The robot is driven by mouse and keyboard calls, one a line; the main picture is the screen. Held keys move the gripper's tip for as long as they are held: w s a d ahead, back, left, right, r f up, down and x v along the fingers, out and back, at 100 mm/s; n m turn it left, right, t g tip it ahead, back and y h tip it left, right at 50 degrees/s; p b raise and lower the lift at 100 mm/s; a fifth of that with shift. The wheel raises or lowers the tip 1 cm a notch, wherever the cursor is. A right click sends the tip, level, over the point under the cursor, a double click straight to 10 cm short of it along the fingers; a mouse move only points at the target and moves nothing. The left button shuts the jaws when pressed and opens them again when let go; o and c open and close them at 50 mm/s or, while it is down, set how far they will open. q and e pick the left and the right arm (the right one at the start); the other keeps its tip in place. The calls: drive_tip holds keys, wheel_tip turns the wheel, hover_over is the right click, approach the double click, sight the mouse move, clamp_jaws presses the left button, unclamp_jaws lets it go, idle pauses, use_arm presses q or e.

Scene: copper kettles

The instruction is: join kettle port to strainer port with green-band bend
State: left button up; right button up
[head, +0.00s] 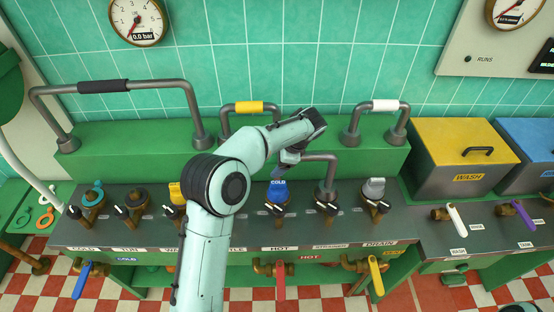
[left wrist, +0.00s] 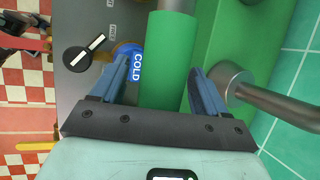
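My left gripper (head: 283,167) is over the middle of the port row, pointing down. In the left wrist view its fingers (left wrist: 166,82) stand apart on either side of the bend's green band (left wrist: 168,60); a small gap shows beside the left finger. In the head view the grey bend (head: 322,158) comes out from behind the gripper, and its right leg comes down at the strainer port (head: 327,198). Whether it is fully seated I cannot tell. Its left leg and the kettle port are hidden behind my arm. My right gripper is out of view.
A blue COLD cap (head: 278,192) stands beneath the gripper, between the kettle and strainer positions. A grey cap (head: 375,187) is on the drain port. Black-band (head: 103,86), yellow-band (head: 249,107) and white-band (head: 385,105) bends stand on the green ledge (head: 120,141) behind.

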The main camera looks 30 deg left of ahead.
use_arm(q)
drive_tip(key=shift+f, duration=0.15)
drive_tip(key=v, duration=1.3)
drive_tip(key=shift+r+p, duration=0.3)
drive_tip(key=shift+p, duration=0.05)
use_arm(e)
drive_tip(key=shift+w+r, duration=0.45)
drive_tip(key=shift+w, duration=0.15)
use_arm(q)
drive_tip(key=shift+s+d, duration=0.1)
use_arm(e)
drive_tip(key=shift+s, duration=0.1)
